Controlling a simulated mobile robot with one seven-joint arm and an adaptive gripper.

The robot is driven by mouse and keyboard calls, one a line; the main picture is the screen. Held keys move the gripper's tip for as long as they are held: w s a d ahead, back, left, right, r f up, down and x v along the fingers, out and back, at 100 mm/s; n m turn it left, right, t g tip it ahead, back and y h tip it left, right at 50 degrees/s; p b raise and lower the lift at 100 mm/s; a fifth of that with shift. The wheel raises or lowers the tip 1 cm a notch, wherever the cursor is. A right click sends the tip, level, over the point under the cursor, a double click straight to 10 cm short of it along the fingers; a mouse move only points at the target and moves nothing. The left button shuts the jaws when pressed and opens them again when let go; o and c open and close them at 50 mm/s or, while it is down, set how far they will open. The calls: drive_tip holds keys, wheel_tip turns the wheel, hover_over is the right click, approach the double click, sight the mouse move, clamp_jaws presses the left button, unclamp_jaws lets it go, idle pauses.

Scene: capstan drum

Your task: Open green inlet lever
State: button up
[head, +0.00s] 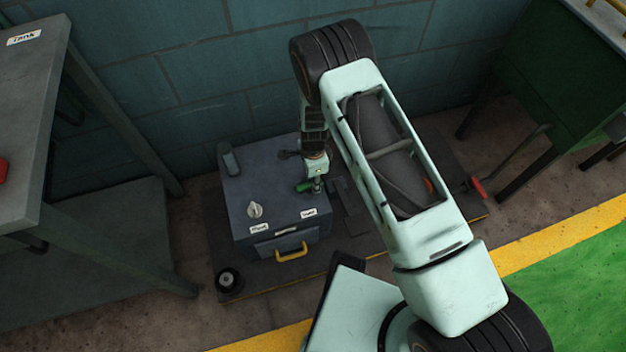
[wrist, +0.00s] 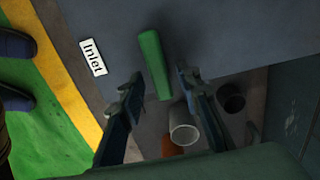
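The green inlet lever (head: 304,186) is on top of the grey box, near its right edge. In the wrist view the lever (wrist: 153,62) is a straight green bar, with a white "Inlet" label (wrist: 93,57) to its left. My gripper (head: 317,184) is down at the lever in the head view. In the wrist view the two fingers of my gripper (wrist: 160,80) stand apart, one on each side of the lever's near end, with gaps on both sides. I cannot tell whether the fingertips reach down to the lever's height.
The grey box (head: 272,190) also carries a pale knob (head: 254,209) and has a yellow handle (head: 291,253) on its front. A black round part (head: 228,281) stands beside it. A pale pipe (wrist: 183,130) lies beyond the box edge. A grey bench (head: 28,130) stands at left.

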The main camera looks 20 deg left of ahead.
clamp_jaws()
drive_tip(key=shift+s+d+m, duration=0.1)
drive_tip(key=shift+s+m, duration=0.05)
drive_tip(key=shift+m, duration=0.15)
drive_tip(key=m, duration=0.2)
drive_tip(key=s+m, duration=0.1)
drive_tip(key=shift+d+m, duration=0.3)
drive_tip(key=m, duration=0.1)
drive_tip(key=s+m, duration=0.1)
drive_tip(key=m, duration=0.2)
drive_tip(key=shift+s+d, duration=0.1)
drive_tip(key=shift+s, duration=0.25)
drive_tip(key=m, duration=0.1)
drive_tip(key=s+m+p, duration=0.1)
drive_tip(key=m, duration=0.3)
drive_tip(key=shift+s+a, duration=0.2)
drive_tip(key=shift+s, duration=0.05)
drive_tip(key=shift+s+a+m+p, duration=0.15)
drive_tip(key=shift+s+m+p, duration=0.05)
drive_tip(key=shift+m, duration=0.6)
drive_tip(key=shift+s+a+m+p, duration=0.15)
drive_tip(key=shift+s+a+m, duration=0.1)
drive_tip(key=shift+m, duration=0.55)
drive_tip(key=shift+s+a+m+p, duration=0.1)
drive_tip(key=shift+s+m+p, duration=0.1)
drive_tip(key=shift+m, duration=0.6)
drive_tip(key=shift+o, duration=0.9)
unclamp_jaws()
